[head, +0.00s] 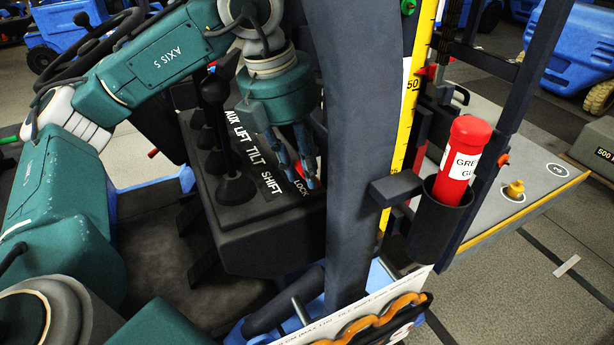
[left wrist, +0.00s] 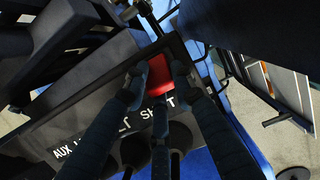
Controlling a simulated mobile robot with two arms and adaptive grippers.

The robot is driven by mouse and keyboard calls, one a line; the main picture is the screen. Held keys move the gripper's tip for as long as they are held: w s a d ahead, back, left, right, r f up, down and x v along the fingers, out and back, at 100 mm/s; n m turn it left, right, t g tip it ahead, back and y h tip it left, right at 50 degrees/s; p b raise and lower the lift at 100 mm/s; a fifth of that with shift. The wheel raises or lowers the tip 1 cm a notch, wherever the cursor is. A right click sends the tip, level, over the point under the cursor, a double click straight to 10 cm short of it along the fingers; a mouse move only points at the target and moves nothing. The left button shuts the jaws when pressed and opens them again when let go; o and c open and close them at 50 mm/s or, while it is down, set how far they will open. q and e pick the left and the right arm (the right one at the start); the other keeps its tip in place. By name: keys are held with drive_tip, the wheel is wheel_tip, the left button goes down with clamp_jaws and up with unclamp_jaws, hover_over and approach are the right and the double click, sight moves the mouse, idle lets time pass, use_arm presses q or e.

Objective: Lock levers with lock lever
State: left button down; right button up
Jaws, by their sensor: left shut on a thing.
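The black lever console (head: 262,225) carries the white labels AUX, LIFT, TILT and SHIFT, and several black levers (head: 214,92) stand upright on it. The red lock lever (left wrist: 159,85) sits at the console's end by the word LOCK; in the head view it is mostly hidden behind my fingers. My left gripper (head: 306,180) reaches down to it from above. In the left wrist view the blue-grey fingers (left wrist: 158,78) close on both sides of the red lever, which shows between their tips. My right gripper is in neither view.
A dark upright post (head: 345,140) stands close to the right of my left gripper. Beyond it are a yellow scale strip (head: 412,110) and a red grease tube (head: 462,165) in a black holder (head: 437,225). A steering wheel (head: 75,60) lies behind my left arm.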

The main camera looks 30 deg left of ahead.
use_arm(q)
drive_tip(key=shift+s+f, duration=0.3)
drive_tip(key=shift+f, duration=0.1)
drive_tip(key=c, duration=1.4)
unclamp_jaws()
drive_tip(key=shift+a, duration=0.15)
drive_tip(key=shift+a+r, duration=0.15)
drive_tip(key=shift+w+r, duration=0.1)
drive_tip(key=shift+w, duration=0.1)
drive_tip(key=shift+r, duration=0.5)
drive_tip(key=v, duration=1.1)
drive_tip(key=shift+s+a, duration=0.1)
drive_tip(key=shift+s, duration=0.05)
